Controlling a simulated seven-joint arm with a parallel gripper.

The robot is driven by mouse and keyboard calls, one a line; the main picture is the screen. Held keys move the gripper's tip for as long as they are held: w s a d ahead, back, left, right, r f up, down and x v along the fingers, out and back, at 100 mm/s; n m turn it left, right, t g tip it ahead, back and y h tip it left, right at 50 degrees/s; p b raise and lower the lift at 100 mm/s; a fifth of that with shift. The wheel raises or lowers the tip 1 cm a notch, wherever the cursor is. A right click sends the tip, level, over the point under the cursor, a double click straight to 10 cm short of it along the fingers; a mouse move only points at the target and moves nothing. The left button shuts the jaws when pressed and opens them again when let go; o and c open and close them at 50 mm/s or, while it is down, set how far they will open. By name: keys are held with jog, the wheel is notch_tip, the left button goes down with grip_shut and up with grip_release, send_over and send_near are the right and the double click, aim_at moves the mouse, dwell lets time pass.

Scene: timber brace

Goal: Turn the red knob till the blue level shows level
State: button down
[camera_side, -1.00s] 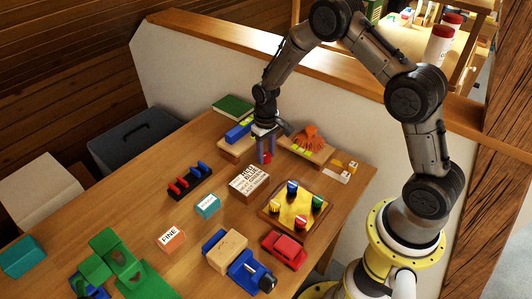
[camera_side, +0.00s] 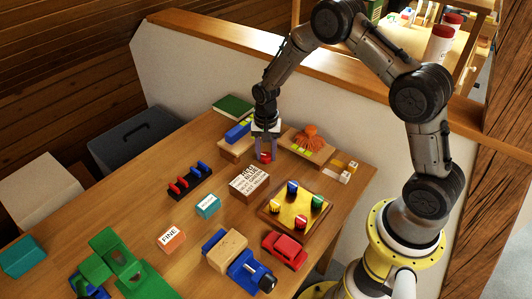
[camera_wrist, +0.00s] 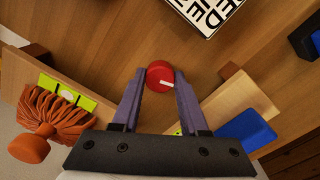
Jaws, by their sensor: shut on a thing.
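The red knob (camera_wrist: 160,76) sits between my two fingertips in the wrist view; a white mark on its top points right. My gripper (camera_wrist: 160,84) is shut on it. In the side view my gripper (camera_side: 266,148) points straight down over the red knob (camera_side: 265,157). The blue level (camera_side: 239,131) lies on a wooden board behind and left of the knob. In the wrist view the blue level (camera_wrist: 246,134) is at lower right, partly cut off by my gripper. Its bubble reading cannot be made out.
A lettered block (camera_side: 249,183) stands in front, with a peg board (camera_side: 296,207) nearby. A green book (camera_side: 232,105) lies behind.

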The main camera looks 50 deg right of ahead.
aim_at(266, 155)
jog(key=shift+r+m, duration=0.1)
jog(key=shift+m, duration=0.5)
jog(key=shift+c, duration=2.2)
grip_release()
notch_tip(266, 155, up, 14)
